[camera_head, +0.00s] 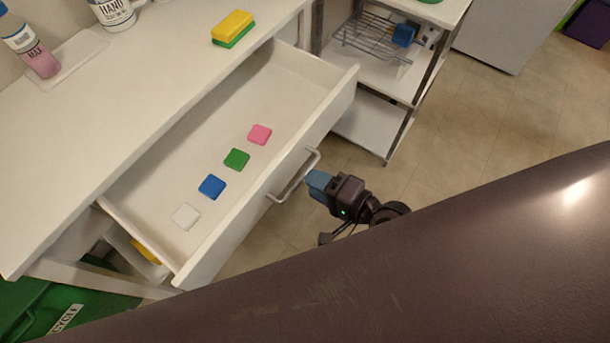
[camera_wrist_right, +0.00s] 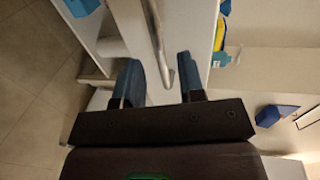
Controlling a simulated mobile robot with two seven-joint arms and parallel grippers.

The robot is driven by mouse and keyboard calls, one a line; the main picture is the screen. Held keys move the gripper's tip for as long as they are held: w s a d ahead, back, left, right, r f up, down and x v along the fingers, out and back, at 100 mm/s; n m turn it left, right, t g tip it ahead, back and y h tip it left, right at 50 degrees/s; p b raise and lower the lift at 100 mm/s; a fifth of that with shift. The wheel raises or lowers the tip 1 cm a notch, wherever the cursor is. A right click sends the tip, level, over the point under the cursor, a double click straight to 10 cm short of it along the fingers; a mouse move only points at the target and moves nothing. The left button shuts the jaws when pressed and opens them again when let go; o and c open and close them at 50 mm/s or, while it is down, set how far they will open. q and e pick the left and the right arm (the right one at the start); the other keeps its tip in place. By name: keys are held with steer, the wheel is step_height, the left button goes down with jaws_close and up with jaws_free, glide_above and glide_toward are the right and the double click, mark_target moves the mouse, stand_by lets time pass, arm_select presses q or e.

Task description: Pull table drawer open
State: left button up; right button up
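The white table drawer (camera_head: 318,112) stands pulled well out of the table, its inside showing from above. Its metal bar handle (camera_head: 296,178) is on the front panel. My right gripper (camera_head: 314,182) is just outside the handle, with blue fingers pointing towards it. In the right wrist view my right gripper (camera_wrist_right: 160,78) has its two fingers apart, with a gap on each side of the handle bar (camera_wrist_right: 155,35), whose end appears between the fingertips. Nothing is gripped. My left gripper is out of view.
White, blue (camera_head: 212,187), green and pink squares lie in the drawer. A yellow-green sponge (camera_head: 233,28) and bottles (camera_head: 30,42) are on the tabletop (camera_head: 120,105). A shelf cart (camera_head: 375,130) stands right of the drawer, a green bin (camera_head: 60,310) lower left. Tiled floor right is clear.

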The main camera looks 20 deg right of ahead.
steer(key=v, duration=0.6)
steer(key=shift+s+d, duration=0.2)
steer(key=shift+s, duration=0.1)
steer(key=shift+r, duration=0.1)
arm_select(q)
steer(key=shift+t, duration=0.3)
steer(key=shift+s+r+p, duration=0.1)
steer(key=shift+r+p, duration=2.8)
steer(key=shift+p, duration=0.55)
arm_select(e)
steer(key=s+d+f+n+g+h, duration=0.1)
steer(key=s+d+n+h, duration=0.6)
steer(key=n, duration=0.5)
steer(key=shift+d+g+h, duration=0.3)
steer(key=shift+d+h, duration=0.8)
steer(key=shift+d, duration=0.6)
